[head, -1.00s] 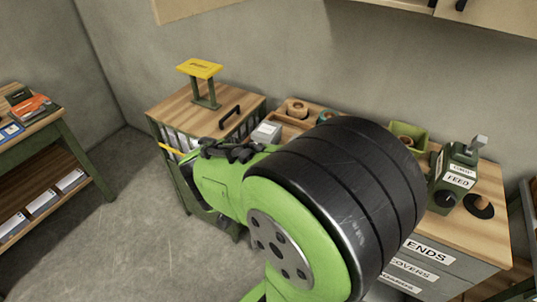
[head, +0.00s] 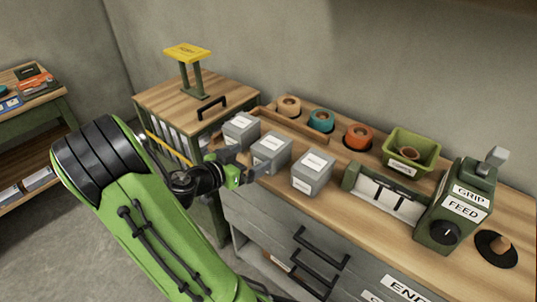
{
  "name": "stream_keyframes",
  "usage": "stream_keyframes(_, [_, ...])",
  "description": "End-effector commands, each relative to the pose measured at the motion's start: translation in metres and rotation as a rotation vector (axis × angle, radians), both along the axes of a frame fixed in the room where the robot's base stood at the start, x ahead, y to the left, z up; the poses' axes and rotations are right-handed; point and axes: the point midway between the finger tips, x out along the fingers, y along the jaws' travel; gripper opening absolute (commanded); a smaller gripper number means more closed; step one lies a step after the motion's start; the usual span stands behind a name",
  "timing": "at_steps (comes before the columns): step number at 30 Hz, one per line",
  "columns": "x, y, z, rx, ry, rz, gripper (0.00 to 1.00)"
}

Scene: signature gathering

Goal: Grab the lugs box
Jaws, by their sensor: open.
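Three grey boxes with white labels stand in a row on the wooden bench top in the head view: a left box (head: 241,131), a middle box (head: 271,153) and a right box (head: 312,174). The label print is too small to read, so I cannot tell which one is the lugs box. My gripper (head: 262,170) is open, at the front edge of the bench, close in front of the middle box. Its fingers overlap the lower part of that box in the picture, and I cannot tell whether they touch it.
Behind the boxes are several tape rolls, including an orange roll (head: 358,136), and a green bin (head: 409,151). A yellow-topped stand (head: 187,52) is on the left cabinet. Drawer handles (head: 318,262) protrude below the bench top.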

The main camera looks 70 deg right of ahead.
Motion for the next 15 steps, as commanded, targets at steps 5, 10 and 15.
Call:
stream_keyframes(5, [-0.016, -0.035, -0.013, 0.002, 0.000, -0.005, 1.00])
stream_keyframes(10, [-0.025, -0.052, -0.018, 0.002, -0.001, -0.004, 1.00])
stream_keyframes(15, [-0.039, -0.080, -0.027, 0.002, -0.002, -0.003, 1.00])
